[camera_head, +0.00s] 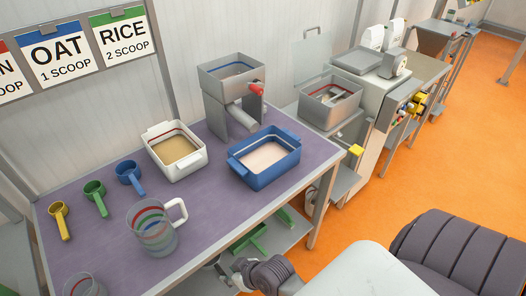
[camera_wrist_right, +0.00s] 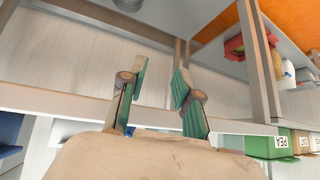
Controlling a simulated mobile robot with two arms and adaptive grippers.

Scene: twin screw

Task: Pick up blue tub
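The blue tub (camera_head: 278,176) stands upright on the purple-topped table, near its right end. It has a handle at each end and holds a pale pinkish powder. My right gripper (camera_head: 222,271) is at the table's front edge, lower than the tub and nearer to me, apart from it. In the right wrist view my right gripper (camera_wrist_right: 160,78) shows two green-padded fingers spread apart with nothing between them. The tub is not recognisable in that view. My left gripper is not in view.
A white tub (camera_head: 178,174) of tan powder stands left of the blue tub, and a grey hopper machine (camera_head: 232,85) behind. A clear jug (camera_head: 152,228) and coloured scoops (camera_head: 95,199) stand further left. The table's front edge (camera_head: 240,238) lies between my right gripper and the tub.

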